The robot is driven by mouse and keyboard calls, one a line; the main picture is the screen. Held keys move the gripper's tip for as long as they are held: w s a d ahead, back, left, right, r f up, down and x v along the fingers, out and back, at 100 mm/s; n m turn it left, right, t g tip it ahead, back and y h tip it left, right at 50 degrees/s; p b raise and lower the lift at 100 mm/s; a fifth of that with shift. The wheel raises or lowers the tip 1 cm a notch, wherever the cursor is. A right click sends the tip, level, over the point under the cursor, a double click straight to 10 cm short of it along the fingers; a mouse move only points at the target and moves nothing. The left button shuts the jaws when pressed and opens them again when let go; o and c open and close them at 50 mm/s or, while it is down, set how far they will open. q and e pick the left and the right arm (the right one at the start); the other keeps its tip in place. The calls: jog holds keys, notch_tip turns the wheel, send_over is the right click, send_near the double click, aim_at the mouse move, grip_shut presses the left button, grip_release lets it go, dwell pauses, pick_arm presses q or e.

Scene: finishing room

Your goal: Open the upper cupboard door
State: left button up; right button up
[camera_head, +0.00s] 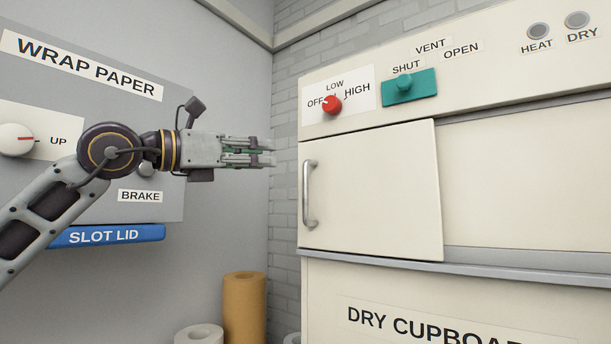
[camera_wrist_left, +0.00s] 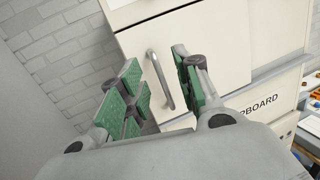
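The upper cupboard door (camera_head: 380,190) is a cream panel on the left part of the dry cupboard front, and it looks shut. Its silver vertical bar handle (camera_head: 309,194) is near the door's left edge. My left gripper (camera_head: 272,152) is to the left of the handle in the head view and does not touch it there. In the left wrist view the handle (camera_wrist_left: 161,80) shows between the spread fingers of the gripper (camera_wrist_left: 160,88), beyond their tips. The gripper is open and empty. My right gripper is not in view.
A grey wrap paper panel (camera_head: 170,85) with a knob and a blue slot lid (camera_head: 107,236) is at left. A red heat knob (camera_head: 331,105) and a teal vent slider (camera_head: 408,87) sit above the door. Paper rolls (camera_head: 244,305) stand below. A ledge (camera_head: 400,262) runs under the door.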

pick_arm(q)
jog(key=shift+w+a+f+n+y, duration=0.25)
jog(key=shift+f+n+y, duration=0.15)
jog(key=shift+f, duration=0.15)
jog(key=shift+w+a+f+n+y, duration=0.2)
jog(key=shift+f+n+y, duration=0.15)
jog(key=shift+f, duration=0.2)
jog(key=shift+s+d, duration=0.1)
jog(key=shift+p+x, duration=2.45)
jog(key=shift+x, duration=4.45)
jog(key=shift+f, duration=0.1)
grip_shut()
